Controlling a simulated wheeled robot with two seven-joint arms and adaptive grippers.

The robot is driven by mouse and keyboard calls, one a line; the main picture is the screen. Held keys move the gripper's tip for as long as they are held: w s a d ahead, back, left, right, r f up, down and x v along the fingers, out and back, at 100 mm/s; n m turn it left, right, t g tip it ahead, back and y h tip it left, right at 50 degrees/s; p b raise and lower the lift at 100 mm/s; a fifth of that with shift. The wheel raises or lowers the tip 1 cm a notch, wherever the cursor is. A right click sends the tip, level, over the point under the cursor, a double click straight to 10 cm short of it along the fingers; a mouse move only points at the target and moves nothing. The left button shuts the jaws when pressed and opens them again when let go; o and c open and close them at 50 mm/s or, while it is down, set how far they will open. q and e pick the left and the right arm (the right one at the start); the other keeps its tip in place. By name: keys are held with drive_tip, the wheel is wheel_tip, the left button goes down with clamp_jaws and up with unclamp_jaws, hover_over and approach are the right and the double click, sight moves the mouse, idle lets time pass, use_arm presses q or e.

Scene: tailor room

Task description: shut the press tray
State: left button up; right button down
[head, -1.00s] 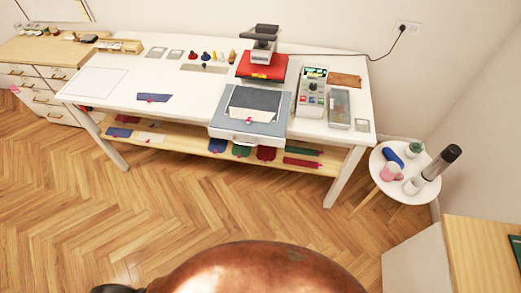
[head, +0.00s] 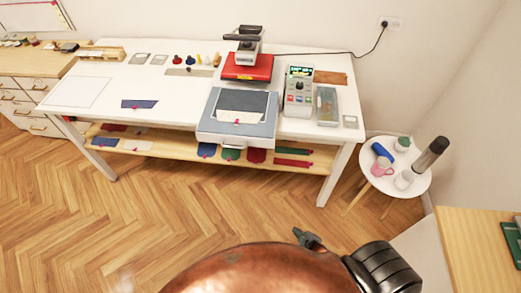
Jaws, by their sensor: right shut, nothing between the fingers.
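The press tray (head: 209,128) is pulled out toward me at the table's front edge, below and in front of the red heat press (head: 248,68). It is blue-grey with a pale front, and dark and cream fabric pieces (head: 242,103) lie on it. My right gripper (head: 305,236) is dark and shows small at the bottom of the head view, beside my copper-coloured body. It is shut and empty, well short of the tray and apart from it. My left gripper is not in view.
The white table (head: 180,98) carries a control box (head: 299,88) and a clear case (head: 327,104) right of the press. A lower shelf (head: 175,150) holds fabric pieces. A round side table (head: 404,183) stands at right. The wooden floor before the table is clear.

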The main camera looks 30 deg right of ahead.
drive_tip(key=w+r+n+t, duration=0.25)
drive_tip(key=w+r, duration=0.25)
drive_tip(key=r, duration=0.4)
drive_tip(key=w+r+n+t, duration=0.25)
drive_tip(key=w+r, duration=0.35)
drive_tip(key=r, duration=0.3)
drive_tip(key=n+t+y+b, duration=0.1)
drive_tip(key=n+t+y, duration=0.3)
drive_tip(key=n, duration=0.3)
approach(259, 143)
drive_tip(key=s+a, duration=0.2)
drive_tip(key=s, duration=0.5)
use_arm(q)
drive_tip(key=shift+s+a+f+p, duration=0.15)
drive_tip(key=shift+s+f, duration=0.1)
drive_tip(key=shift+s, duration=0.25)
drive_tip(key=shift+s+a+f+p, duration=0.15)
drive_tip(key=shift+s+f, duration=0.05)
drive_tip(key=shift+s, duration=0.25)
use_arm(e)
drive_tip(key=shift+w+d+r, duration=0.1)
drive_tip(key=shift+w, duration=2)
drive_tip(key=shift+w+d+r, duration=0.1)
drive_tip(key=shift+w+d, duration=0.05)
drive_tip(key=shift+w, duration=2)
drive_tip(key=shift+w+d+r, duration=0.1)
drive_tip(key=shift+w, duration=2)
